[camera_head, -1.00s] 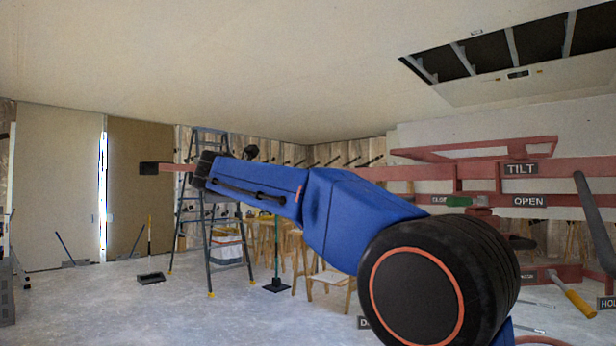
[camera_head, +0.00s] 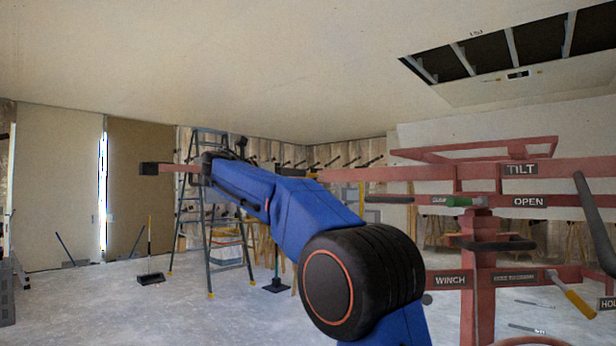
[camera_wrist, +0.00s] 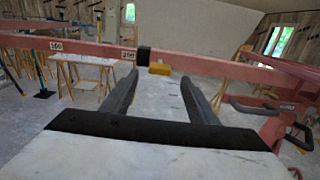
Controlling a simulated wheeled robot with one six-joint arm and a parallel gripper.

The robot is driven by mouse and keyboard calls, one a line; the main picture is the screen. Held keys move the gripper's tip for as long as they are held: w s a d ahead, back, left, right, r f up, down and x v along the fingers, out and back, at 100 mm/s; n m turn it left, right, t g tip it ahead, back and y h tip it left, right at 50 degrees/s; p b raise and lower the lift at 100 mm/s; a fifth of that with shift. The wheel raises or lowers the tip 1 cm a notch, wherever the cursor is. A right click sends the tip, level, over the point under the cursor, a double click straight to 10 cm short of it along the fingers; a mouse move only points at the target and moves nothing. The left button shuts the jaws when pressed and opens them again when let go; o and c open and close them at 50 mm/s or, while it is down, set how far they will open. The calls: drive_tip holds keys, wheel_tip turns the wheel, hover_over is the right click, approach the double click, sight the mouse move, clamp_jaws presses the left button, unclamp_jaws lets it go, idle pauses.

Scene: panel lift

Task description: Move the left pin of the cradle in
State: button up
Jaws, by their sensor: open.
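The cradle is part of a red metal lift; its long crossbar (camera_head: 370,173) spans the head view, with a black cap (camera_head: 148,169) at the left end. In the wrist view the crossbar (camera_wrist: 225,68) runs across, with number plates, a black block (camera_wrist: 143,54) and a yellow piece (camera_wrist: 159,69) on it. The yellow piece may be the left pin, but I cannot tell for sure. My gripper (camera_wrist: 160,78) is open and empty, its dark fingers pointing at the bar around the yellow piece's line, apparently short of it. In the head view my arm hides part of the bar.
A stepladder (camera_head: 208,215) stands behind my arm. The ceiling has an open bay (camera_head: 490,50). The floor at left is mostly clear.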

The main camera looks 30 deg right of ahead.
sight(308, 175)
drive_tip(key=x, duration=0.9)
drive_tip(key=shift+d+f, duration=0.1)
drive_tip(key=shift+d, duration=0.05)
drive_tip(key=shift+c, duration=0.6)
clamp_jaws()
drive_tip(key=shift+x, duration=1.7)
drive_tip(key=shift+o, duration=0.6)
unclamp_jaws()
drive_tip(key=v, duration=1.7)
